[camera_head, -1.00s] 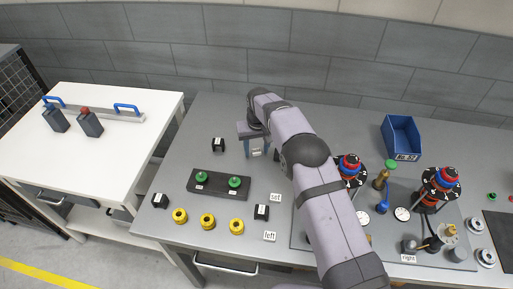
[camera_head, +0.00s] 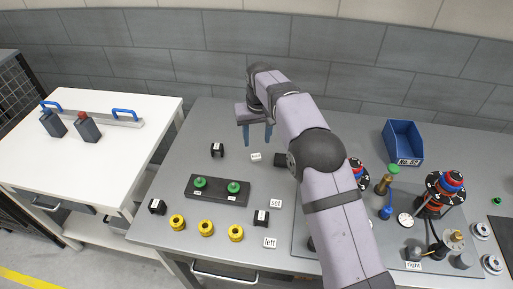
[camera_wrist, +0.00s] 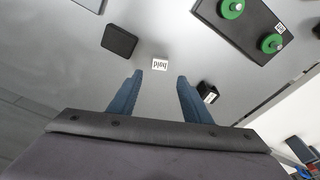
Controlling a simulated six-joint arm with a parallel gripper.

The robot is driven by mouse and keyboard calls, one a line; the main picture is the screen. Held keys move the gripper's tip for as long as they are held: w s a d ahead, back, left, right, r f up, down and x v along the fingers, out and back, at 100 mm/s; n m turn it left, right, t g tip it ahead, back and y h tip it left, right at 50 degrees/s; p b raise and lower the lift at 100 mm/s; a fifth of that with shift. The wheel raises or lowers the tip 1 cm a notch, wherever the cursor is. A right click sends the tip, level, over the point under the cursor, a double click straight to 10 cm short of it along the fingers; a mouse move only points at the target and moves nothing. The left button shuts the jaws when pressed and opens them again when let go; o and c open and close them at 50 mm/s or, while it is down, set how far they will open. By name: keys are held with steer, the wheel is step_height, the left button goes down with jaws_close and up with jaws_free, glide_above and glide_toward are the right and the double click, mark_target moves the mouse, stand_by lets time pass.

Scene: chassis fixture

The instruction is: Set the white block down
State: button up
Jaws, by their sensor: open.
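A small white block marked "hold" (camera_head: 256,156) sits on the grey table; it also shows in the wrist view (camera_wrist: 160,63). The frames do not show clearly how thick it is. My gripper (camera_head: 257,138) is above and just behind it in the head view, apart from it. In the wrist view my gripper's two blue fingers (camera_wrist: 158,78) are spread with nothing between them, and the block lies just beyond their tips.
A black block (camera_head: 217,150) stands left of the white one, and a dark flat piece (camera_head: 282,160) lies to its right. A black holder (camera_head: 217,190) with two green knobs is in front.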

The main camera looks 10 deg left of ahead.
steer(key=shift+s+d+r, duration=0.1)
steer(key=shift+s+r, duration=0.1)
steer(key=shift+r, duration=1.25)
steer(key=s+d+r+m+p, duration=0.1)
steer(key=s+d+r+m, duration=0.15)
steer(key=s+d, duration=1.1)
steer(key=s+d+f, duration=0.2)
steer(key=s+d, duration=0.2)
steer(key=s, duration=0.2)
steer(key=s+d+f+m+g+b, duration=0.1)
steer(key=s+d+f, duration=0.2)
steer(key=s, duration=0.3)
steer(key=s+d+f+m, duration=0.1)
steer(key=s+d+f, duration=0.1)
steer(key=s+d, duration=0.3)
steer(key=shift+s+d+f+g+h, duration=0.3)
steer(key=shift+s+f, duration=0.1)
steer(key=shift+s, duration=0.3)
